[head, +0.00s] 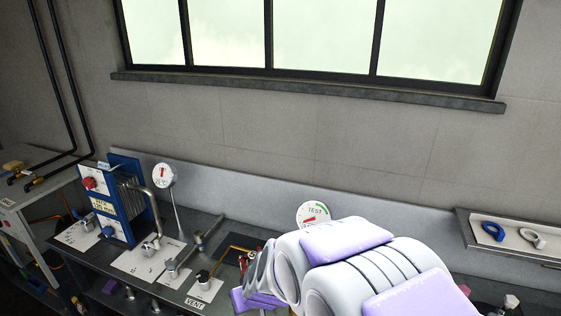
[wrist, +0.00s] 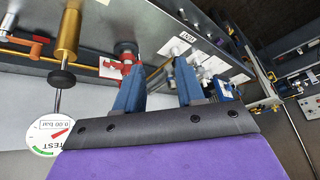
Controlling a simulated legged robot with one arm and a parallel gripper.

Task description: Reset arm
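My gripper (wrist: 159,66) shows in the wrist view as two blue fingers set apart, with nothing held between them. Beyond the fingertips are a red valve fitting (wrist: 126,62) near the left finger and the bench top with small fittings. The wrist view appears turned over, as the TEST gauge (wrist: 47,136) reads upside down. In the head view my white and purple arm fills the lower right, in front of the bench. My gripper cannot be made out there.
A blue plate unit (head: 130,195) and a round dial (head: 164,175) stand on the bench at left. The TEST gauge (head: 313,214) stands behind my arm. A shelf (head: 510,258) at right holds a blue ring (head: 493,231) and a white ring (head: 532,237). A window is above.

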